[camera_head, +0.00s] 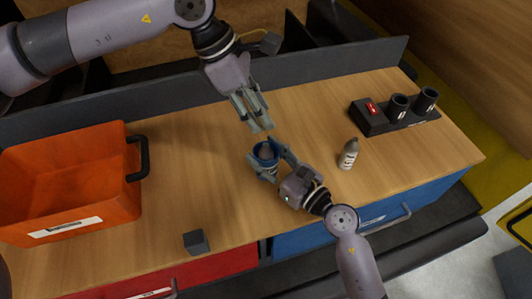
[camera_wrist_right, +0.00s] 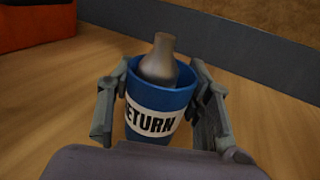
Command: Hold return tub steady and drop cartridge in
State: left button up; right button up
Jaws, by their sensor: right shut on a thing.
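The return tub (camera_head: 257,158) is a small blue cup standing on the wooden bench. In the right wrist view the tub (camera_wrist_right: 148,97) has a white label reading "ETURN", its first letter hidden. My right gripper (camera_wrist_right: 158,108) is shut on the tub, one finger on each side. A grey-brown cartridge (camera_wrist_right: 160,62) sits inside the tub, its narrower neck sticking up above the rim. My left gripper (camera_head: 262,127) points down just above and behind the tub. Its fingers look apart with nothing between them. Another pale bottle-shaped cartridge (camera_head: 349,153) stands upright right of the tub.
An orange bin (camera_head: 70,180) with a dark handle stands at the left. A small dark block (camera_head: 196,242) lies near the front edge. A black holder with a red switch (camera_head: 372,109) and two dark cups is at the back right. A low dark wall runs along the back.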

pick_arm(q)
jog(key=v, duration=1)
jog(key=shift+a+r, duration=0.15)
jog(key=shift+r, duration=0.2)
pick_arm(e)
jog(key=o, duration=1.4)
jog(key=shift+c, duration=0.2)
jog(key=v, duration=1.2)
jog(key=shift+s, duration=0.1)
